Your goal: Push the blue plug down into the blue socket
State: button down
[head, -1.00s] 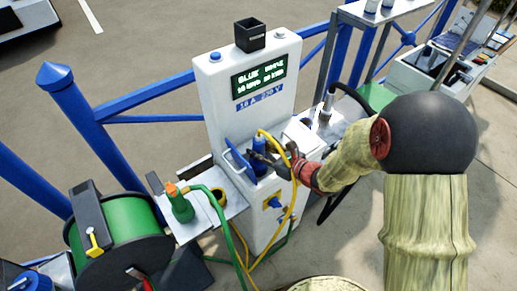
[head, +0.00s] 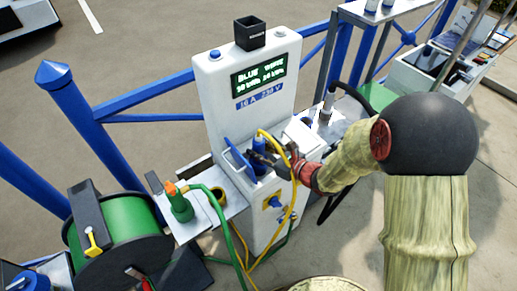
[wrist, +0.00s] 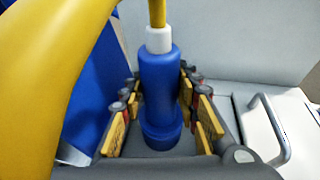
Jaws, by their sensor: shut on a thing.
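The blue plug (wrist: 159,85) stands upright in the wrist view, with a white collar and a yellow cable (wrist: 60,60) rising from its top and arching to the left. My gripper (wrist: 160,122) is shut on the blue plug, with yellow-padded fingers on both sides of it. In the head view the plug (head: 259,146) stands at the front of the white power pedestal (head: 220,95), beside a raised blue lid (head: 238,156). The blue socket is hidden beneath the plug and my gripper, so I cannot tell how deep the plug sits.
A grey handle on a white cover (wrist: 275,130) is right of my gripper. A side shelf with a green hose nozzle (head: 180,206) stands left of the pedestal, near a green hose reel (head: 120,232). The yellow cable hangs down the pedestal's front.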

jog(key=shift+f, duration=0.25)
jog(key=c, duration=1.6)
grip_release()
jog(key=p+v, duration=0.3)
jog(key=v, duration=0.8)
jog(key=shift+r+p, duration=0.1)
jog(key=shift+p, duration=0.3)
